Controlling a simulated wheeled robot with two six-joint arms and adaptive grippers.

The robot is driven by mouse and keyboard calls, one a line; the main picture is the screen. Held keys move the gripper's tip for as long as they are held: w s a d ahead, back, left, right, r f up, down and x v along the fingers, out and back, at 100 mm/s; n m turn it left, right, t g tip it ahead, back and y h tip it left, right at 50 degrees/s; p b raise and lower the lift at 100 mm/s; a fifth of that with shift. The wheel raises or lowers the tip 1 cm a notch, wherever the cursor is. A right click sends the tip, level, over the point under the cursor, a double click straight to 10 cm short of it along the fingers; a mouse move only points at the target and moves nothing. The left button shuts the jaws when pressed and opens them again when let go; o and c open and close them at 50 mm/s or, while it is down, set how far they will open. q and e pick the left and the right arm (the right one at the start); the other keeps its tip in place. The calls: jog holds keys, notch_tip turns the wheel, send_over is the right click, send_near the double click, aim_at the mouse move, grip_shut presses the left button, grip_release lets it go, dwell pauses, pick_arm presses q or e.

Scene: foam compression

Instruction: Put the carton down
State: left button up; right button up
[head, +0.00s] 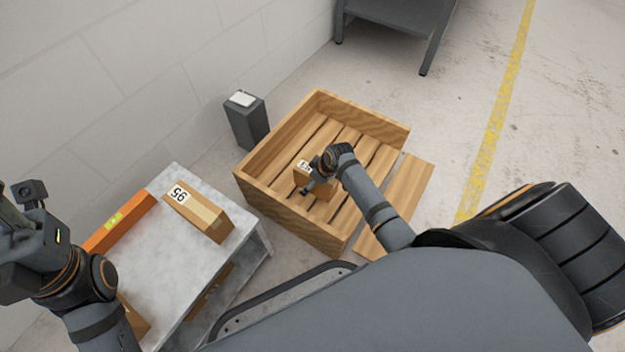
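A small brown carton (301,178) with a white number label is inside the wooden crate (262,191). My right gripper (313,186) is at the carton, reaching down into the crate, and appears shut on it; the wrist hides part of the carton. Whether the carton touches the crate's slatted floor is hard to tell. My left gripper (18,232) is at the left edge of the view, away from the crate, with its fingers not clearly visible.
A grey table (195,262) at the left bears a carton labelled 95 (200,212) and an orange box (122,222). A dark grey bin (247,124) stands behind the crate. A wooden panel (413,184) lies along the crate's right side. Much of the crate floor is free.

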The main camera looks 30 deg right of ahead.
jog(key=p+v, duration=0.7)
jog(key=v, duration=0.4)
jog(key=shift+w, duration=0.1)
jog(key=shift+d+r, duration=0.15)
jog(key=shift+r, duration=0.35)
jog(key=shift+s, duration=0.25)
